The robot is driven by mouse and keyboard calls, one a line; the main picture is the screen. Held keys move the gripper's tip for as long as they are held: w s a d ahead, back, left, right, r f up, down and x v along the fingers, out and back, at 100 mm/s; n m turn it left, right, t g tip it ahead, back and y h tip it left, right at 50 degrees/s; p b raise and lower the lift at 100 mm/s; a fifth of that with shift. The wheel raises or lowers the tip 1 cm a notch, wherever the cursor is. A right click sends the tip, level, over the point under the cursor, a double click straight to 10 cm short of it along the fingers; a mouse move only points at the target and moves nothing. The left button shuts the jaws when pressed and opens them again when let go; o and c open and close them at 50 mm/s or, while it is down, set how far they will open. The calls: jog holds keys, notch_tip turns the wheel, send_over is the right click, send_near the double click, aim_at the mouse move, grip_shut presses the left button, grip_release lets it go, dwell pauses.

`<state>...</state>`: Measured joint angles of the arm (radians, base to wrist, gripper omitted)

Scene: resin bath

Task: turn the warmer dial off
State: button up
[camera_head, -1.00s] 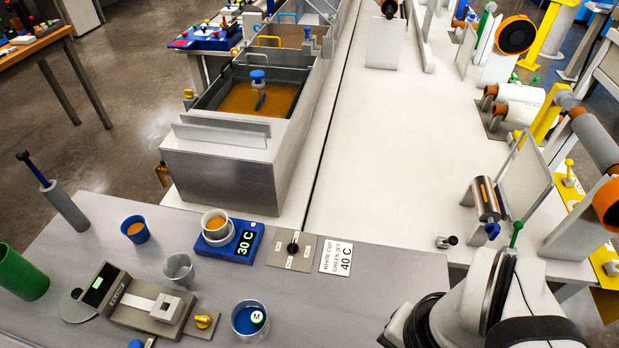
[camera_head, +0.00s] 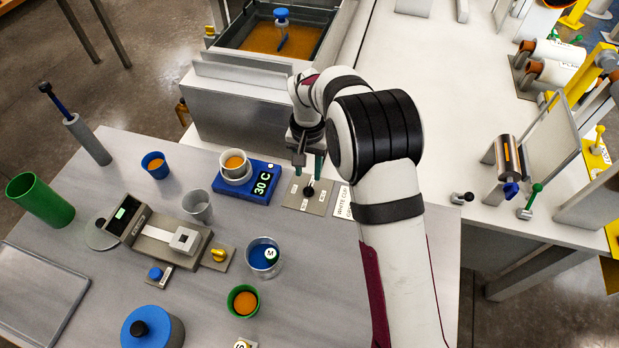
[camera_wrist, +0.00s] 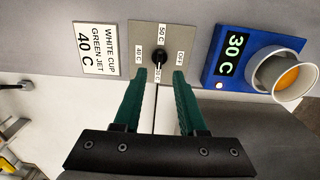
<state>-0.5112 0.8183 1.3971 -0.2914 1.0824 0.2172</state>
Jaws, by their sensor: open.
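The warmer dial is a black knob (camera_wrist: 158,58) on a grey plate (camera_head: 292,203) with labels. In the wrist view the labels read 50 C, 40 C, 30 C and OFF, and the knob's pointer appears to face 30 C. The blue warmer (camera_head: 258,192) beside the plate shows 30 C on its display and holds a white cup (camera_head: 234,165) with orange liquid. My gripper (camera_wrist: 159,74) is open with green fingers pointing at the dial plate. Its fingertips are either side of the knob's near edge, apart from it. In the head view my gripper (camera_head: 309,168) hangs above the plate.
A card (camera_wrist: 97,48) reading "WHITE CUP GREEN JET 40 C" lies beside the plate. The metal bath (camera_head: 250,90) stands behind.

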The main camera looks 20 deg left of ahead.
aim_at(308, 187)
notch_tip(308, 187, down, 6)
jog(key=shift+c, duration=0.2)
grip_shut()
